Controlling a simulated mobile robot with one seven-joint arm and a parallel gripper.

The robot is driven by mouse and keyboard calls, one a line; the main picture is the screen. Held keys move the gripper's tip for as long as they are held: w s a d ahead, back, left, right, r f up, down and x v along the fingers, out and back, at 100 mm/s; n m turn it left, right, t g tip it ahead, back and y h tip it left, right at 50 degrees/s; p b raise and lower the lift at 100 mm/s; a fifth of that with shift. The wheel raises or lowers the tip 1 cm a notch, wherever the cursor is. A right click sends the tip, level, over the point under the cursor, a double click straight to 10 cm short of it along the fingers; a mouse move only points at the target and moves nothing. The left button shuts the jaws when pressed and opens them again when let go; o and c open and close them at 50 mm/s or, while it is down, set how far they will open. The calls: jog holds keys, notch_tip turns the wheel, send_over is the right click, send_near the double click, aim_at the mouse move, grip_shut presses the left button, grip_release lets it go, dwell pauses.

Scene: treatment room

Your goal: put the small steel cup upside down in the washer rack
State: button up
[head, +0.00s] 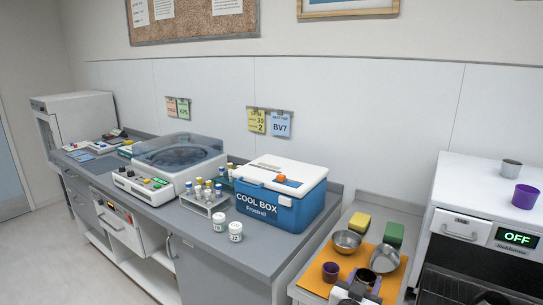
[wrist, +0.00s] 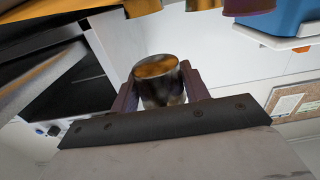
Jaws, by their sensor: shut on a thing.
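My gripper (wrist: 160,88) is shut on a small steel cup (wrist: 160,78), held between its two dark fingers in the wrist view. The cup's round end shows an orange reflection; I cannot tell whether it is the mouth or the base. In the head view my gripper (head: 357,289) is at the bottom, by the near edge of the orange mat, and hides part of it. The washer (head: 462,226) stands at the right with its display reading OFF.
Another steel cup (head: 511,168) and purple cup (head: 524,195) stand on the washer. A blue cool box (head: 275,204) is left.

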jog(key=shift+r+p, duration=0.3)
jog(key=shift+r, duration=0.35)
jog(key=shift+f, duration=0.1)
